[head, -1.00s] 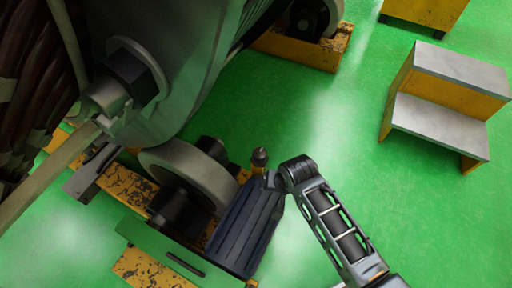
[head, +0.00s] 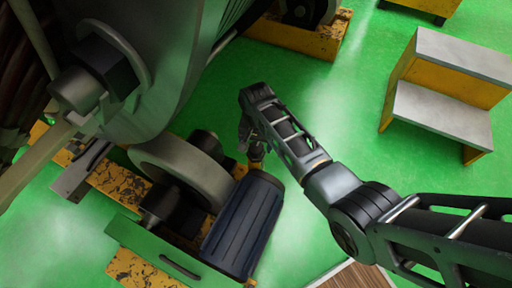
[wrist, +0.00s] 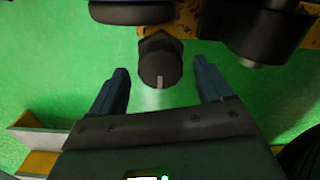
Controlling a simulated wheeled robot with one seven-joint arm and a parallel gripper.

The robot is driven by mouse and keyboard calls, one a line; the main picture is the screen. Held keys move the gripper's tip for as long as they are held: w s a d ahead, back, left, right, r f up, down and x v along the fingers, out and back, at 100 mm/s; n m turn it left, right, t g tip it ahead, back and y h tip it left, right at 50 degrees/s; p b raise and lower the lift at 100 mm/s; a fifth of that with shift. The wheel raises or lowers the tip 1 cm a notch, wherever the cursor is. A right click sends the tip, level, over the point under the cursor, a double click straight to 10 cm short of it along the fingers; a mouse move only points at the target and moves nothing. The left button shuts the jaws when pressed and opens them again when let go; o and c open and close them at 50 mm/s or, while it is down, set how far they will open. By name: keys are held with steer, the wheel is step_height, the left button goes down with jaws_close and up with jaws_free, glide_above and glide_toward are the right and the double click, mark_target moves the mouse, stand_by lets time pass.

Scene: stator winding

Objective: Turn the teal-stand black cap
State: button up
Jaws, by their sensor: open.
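In the wrist view a black cap (wrist: 160,65) with a short white mark on its face sits ahead, between the two blue fingers of my gripper (wrist: 161,80). The fingers are open, with green floor showing between each finger and the cap. In the head view my gripper (head: 249,143) is at the small post beside the ribbed dark motor housing (head: 243,225). There the arm hides most of the cap, and a yellow part (head: 256,163) shows below. A teal-green slotted plate (head: 165,257) stands at the front of the roller base.
A grey roller wheel (head: 180,170) is close left of the gripper, under the large grey drum (head: 165,75). In the wrist view a black cylinder (wrist: 265,35) is near the right finger. A yellow step stool (head: 440,100) stands right; green floor between is clear.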

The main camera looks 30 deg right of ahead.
steer(key=shift+f, duration=1.1)
steer(key=c, duration=1)
